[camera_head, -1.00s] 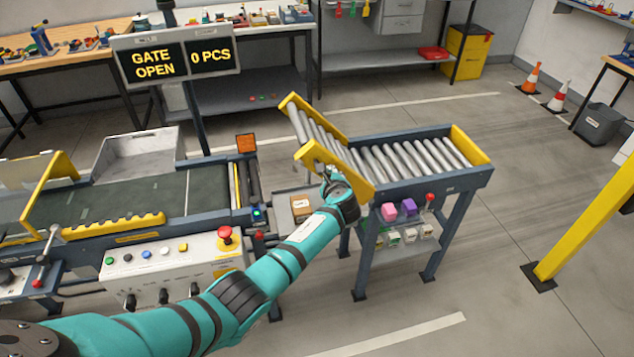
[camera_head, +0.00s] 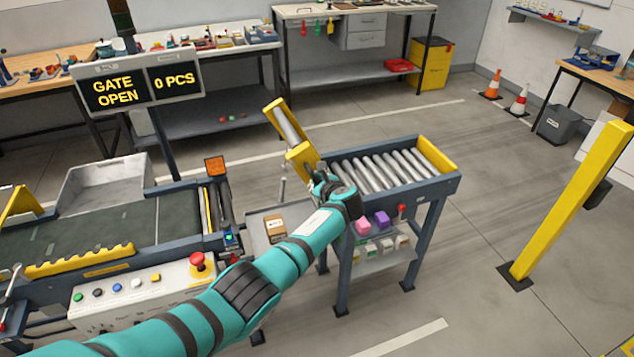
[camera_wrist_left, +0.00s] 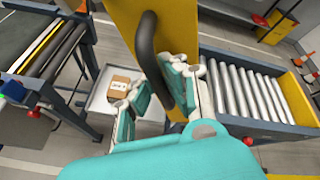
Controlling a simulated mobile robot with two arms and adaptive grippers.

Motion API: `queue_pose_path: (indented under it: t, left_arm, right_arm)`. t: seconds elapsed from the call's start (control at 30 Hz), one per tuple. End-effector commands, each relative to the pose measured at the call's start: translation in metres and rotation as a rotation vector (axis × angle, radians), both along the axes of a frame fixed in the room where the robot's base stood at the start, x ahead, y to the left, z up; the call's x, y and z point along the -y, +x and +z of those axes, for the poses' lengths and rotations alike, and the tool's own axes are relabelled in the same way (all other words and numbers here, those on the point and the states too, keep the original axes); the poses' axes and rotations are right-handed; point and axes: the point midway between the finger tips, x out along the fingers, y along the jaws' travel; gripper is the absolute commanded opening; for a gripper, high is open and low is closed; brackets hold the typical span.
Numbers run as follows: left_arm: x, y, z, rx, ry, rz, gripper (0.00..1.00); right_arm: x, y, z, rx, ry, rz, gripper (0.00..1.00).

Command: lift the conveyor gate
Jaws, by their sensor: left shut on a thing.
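The conveyor gate (camera_head: 300,160) is a roller section with yellow side plates, tilted steeply up from the left end of the fixed roller conveyor (camera_head: 447,186). In the left wrist view its yellow plate (camera_wrist_left: 180,25) carries a black bar handle (camera_wrist_left: 146,40). My left gripper (camera_head: 322,185) is at the gate's yellow plate; in the left wrist view its fingers (camera_wrist_left: 165,85) are shut on the handle. Their exact contact is partly hidden. The display sign (camera_head: 138,88) reads "GATE OPEN" and "0 PCS". My right gripper is not in view.
A belt conveyor (camera_head: 120,228) with a control box (camera_head: 140,290) stands at left, across a gap from the roller conveyor. A tray with a small carton (camera_head: 275,228) lies in the gap. A yellow post (camera_head: 575,200) stands at right. The floor behind the gate is clear.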

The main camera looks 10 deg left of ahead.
Motion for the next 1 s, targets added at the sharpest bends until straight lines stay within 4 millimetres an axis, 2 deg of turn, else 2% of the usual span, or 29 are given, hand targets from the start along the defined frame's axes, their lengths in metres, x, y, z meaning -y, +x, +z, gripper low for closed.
queue_pose_path:
  t: [0.03, 0.07, 0.1, 0.27, 0.5, 0.7, 0.83, 1.0]
  left_arm:
    - [-0.001, -0.003, -0.007, -0.014, 0.0, 0.003, 0.0]
    - [-0.001, -0.004, -0.007, -0.014, 0.0, 0.003, 0.1]
    - [-0.001, -0.003, -0.007, -0.014, 0.0, 0.003, 0.15]
    - [-0.001, -0.003, -0.005, -0.01, -0.001, 0.002, 0.36]
    - [-0.001, -0.002, -0.004, -0.006, -0.001, 0.003, 0.36]
    - [0.001, -0.004, -0.001, -0.004, -0.002, 0.002, 0.36]
    - [0.008, -0.012, 0.003, -0.003, -0.003, 0.001, 0.36]
    - [0.021, -0.032, 0.014, -0.004, -0.004, 0.0, 0.36]
  right_arm:
    - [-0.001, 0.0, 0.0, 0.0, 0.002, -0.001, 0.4]
    - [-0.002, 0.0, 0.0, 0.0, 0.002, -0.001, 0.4]
    - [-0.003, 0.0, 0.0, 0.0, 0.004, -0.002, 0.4]
    - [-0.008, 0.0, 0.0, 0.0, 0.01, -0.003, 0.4]
    - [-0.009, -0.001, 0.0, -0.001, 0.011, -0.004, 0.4]
    - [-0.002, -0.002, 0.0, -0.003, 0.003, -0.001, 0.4]
    - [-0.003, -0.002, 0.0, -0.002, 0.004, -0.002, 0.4]
    - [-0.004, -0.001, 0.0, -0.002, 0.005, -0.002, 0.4]
